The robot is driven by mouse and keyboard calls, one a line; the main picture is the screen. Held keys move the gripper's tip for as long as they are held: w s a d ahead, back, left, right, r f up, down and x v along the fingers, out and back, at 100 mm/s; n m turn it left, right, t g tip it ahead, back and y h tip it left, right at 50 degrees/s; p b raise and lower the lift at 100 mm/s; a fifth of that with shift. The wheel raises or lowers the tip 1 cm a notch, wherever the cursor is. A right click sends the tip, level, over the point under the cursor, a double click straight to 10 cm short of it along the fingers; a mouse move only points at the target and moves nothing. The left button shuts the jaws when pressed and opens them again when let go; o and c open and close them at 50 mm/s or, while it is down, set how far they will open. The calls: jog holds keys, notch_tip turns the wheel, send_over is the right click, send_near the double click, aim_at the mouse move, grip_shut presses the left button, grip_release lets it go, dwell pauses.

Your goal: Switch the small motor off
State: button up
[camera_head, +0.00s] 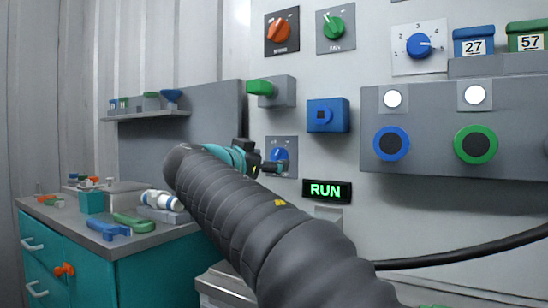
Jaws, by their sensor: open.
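A blue rotary knob (279,155) on a grey plate sits on the wall panel, just above a black display (326,191) lit with green RUN. My gripper (268,166) is at this knob, in front of its lower left part; it is small and dark here, and I cannot tell whether it touches the knob. Its jaws are open, and part of the knob is hidden behind it. No label naming the small motor can be read. An orange knob (282,31), a green knob (334,27) and a numbered blue dial (419,46) are higher on the panel.
A green lever (261,87) and a blue box (328,115) project from the panel above the display. A grey box (430,155) with blue and green round buttons is at right. A black cable (465,253) runs low right. A cluttered bench (150,240) stands left.

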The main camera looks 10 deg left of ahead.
aim_at(278, 157)
jog(key=shift+x, duration=1.35)
jog(key=c, duration=1.1)
jog(key=shift+c, duration=0.2)
jog(key=n, duration=0.5)
jog(key=shift+s+n, duration=0.1)
jog(key=shift+n, duration=0.2)
jog(key=n, duration=0.3)
jog(key=n+p, duration=0.1)
jog(key=n, duration=0.2)
jog(key=shift+d+r, duration=0.15)
jog(key=shift+n+p, duration=0.3)
